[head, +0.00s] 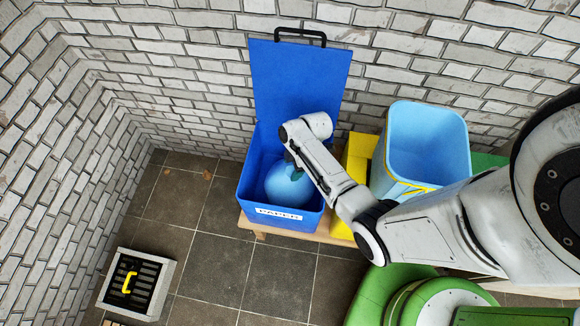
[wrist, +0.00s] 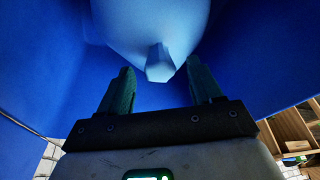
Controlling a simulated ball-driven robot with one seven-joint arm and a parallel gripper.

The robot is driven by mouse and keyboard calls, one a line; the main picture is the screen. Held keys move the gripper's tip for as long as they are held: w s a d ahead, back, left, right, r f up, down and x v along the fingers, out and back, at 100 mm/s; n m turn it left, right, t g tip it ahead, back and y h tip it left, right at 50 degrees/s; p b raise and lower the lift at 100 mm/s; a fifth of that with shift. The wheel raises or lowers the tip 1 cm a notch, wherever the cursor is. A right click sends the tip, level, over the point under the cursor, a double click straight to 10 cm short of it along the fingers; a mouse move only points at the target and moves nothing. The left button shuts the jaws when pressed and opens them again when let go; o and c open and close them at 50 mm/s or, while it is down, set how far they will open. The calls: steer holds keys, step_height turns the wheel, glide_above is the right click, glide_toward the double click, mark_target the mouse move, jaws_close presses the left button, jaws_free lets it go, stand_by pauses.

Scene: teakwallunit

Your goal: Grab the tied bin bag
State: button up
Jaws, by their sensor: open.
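The tied bin bag (head: 284,187) is light blue and rounded, and it sits inside the blue bin (head: 250,197). In the wrist view, the bag (wrist: 145,25) fills the top middle, and its knotted end (wrist: 160,66) points toward my gripper. My gripper (wrist: 160,77) is open, with one dark finger on each side of the knot, close to it. I cannot tell whether the fingers touch the bag. In the head view, my gripper (head: 292,164) reaches down into the bin over the bag, and my arm partly hides it.
The blue bin's lid (head: 298,80) stands open against the brick wall (head: 180,60). A yellow bin (head: 356,160) and a light blue bin (head: 425,140) stand to the right. A floor drain (head: 138,283) with a yellow handle is at lower left. Tiled floor (head: 235,265) in front is clear.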

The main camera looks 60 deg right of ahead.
steer(key=shift+x, duration=1.3)
jaws_close()
stand_by(0.5)
